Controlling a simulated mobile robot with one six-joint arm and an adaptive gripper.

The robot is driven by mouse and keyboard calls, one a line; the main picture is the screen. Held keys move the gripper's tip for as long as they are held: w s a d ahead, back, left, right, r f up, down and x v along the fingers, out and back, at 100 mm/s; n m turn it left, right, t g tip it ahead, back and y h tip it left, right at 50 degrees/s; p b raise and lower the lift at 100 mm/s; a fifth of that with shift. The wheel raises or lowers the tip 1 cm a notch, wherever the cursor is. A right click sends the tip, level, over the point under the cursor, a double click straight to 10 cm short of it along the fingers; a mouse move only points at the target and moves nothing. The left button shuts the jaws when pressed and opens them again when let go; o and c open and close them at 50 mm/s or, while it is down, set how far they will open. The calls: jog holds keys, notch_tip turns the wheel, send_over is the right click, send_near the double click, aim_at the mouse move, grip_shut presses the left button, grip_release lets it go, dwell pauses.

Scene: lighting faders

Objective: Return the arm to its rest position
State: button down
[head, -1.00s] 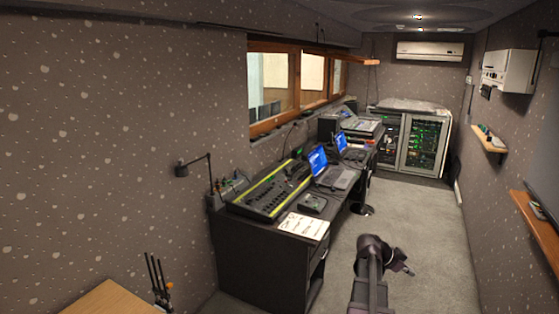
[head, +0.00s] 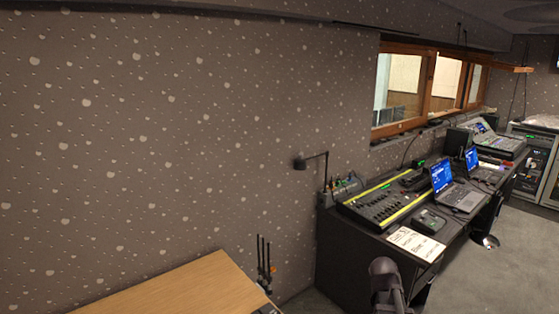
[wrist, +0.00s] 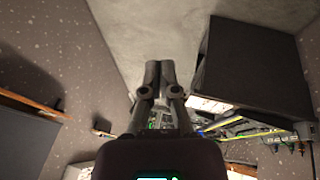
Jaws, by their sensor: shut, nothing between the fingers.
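My arm (head: 386,288) shows at the bottom edge of the head view, in front of the dark desk's near end. Its gripper cannot be made out there. In the wrist view my gripper (wrist: 160,70) has its two fingers together with nothing between them. The fingers point towards the grey floor and touch nothing that I can see. The lighting console (head: 385,205), with black faders and yellow edges, lies on the desk beyond my arm. Its yellow edge also shows at the right of the wrist view (wrist: 240,137).
The dark desk (head: 340,262) carries a white sheet (head: 415,243), a small black box (head: 429,221) and laptops (head: 456,190). A wooden table (head: 185,290) is at the lower left, near thin black upright rods (head: 264,258). Grey floor (head: 500,270) is open on the right.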

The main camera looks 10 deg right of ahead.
jog(key=s+a+f+n+y, duration=0.1)
jog(key=a+n+y, duration=0.3)
jog(key=a, duration=2.1)
jog(key=n, duration=0.6)
jog(key=shift+a+f+n+y, duration=0.2)
jog(key=shift+a+n+y, duration=0.1)
jog(key=shift+a, duration=0.1)
